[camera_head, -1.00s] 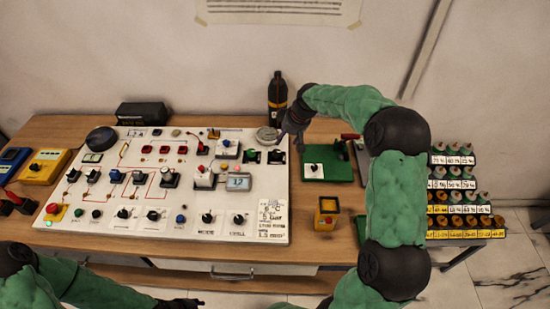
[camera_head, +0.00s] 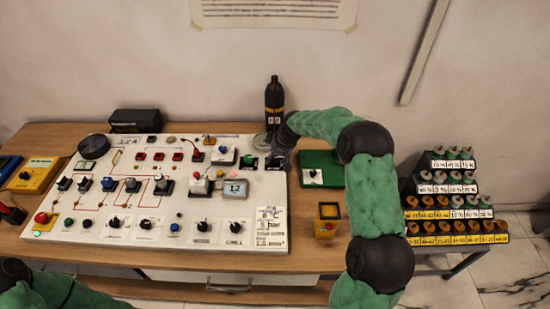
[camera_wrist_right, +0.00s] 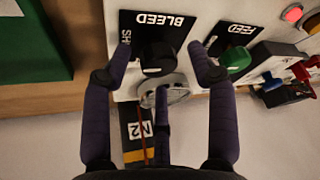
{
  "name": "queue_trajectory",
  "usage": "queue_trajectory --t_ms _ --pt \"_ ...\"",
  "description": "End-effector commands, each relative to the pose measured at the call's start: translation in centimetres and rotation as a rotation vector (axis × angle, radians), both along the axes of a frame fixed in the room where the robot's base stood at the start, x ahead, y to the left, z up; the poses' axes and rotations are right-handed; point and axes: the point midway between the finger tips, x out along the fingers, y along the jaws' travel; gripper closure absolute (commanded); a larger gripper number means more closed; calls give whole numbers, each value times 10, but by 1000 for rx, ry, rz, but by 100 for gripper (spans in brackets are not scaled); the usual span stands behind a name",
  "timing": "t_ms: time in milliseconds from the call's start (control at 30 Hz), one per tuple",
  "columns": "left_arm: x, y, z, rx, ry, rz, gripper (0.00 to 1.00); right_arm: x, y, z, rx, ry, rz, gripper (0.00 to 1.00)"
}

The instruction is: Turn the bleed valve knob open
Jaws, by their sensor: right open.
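The bleed valve has a black knob (camera_wrist_right: 157,58) on a black plate lettered BLEED, seen in the right wrist view. My right gripper (camera_wrist_right: 160,47) is open, with one finger on each side of the knob. I see a gap between the fingers and the knob. In the head view my right gripper (camera_head: 284,143) is at the panel's back right corner, by the bleed valve plate (camera_head: 274,163), which it partly hides. My left forearm (camera_head: 60,290) shows at the bottom left; its gripper is out of the picture.
The green feed knob (camera_wrist_right: 236,60) sits close beside the bleed knob. A round metal part (camera_wrist_right: 170,93) and a black N2 bottle (camera_head: 274,97) stand behind the panel's corner. A green box (camera_head: 321,172) and a yellow box (camera_head: 327,218) are to the right.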

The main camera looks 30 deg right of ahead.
Motion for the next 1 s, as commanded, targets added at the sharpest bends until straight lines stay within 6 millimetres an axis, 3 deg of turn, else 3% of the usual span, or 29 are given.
queue_trajectory --t_ms 367,567,1000 --pt "0 0 -1 0 0 0 60 2 0 -5 0 0 0 42" --pt "0 0 -1 0 0 0 60 2 1 -5 0 -1 0 92" --pt "0 0 -2 0 0 0 60 4 2 -4 1 -5 23 95"
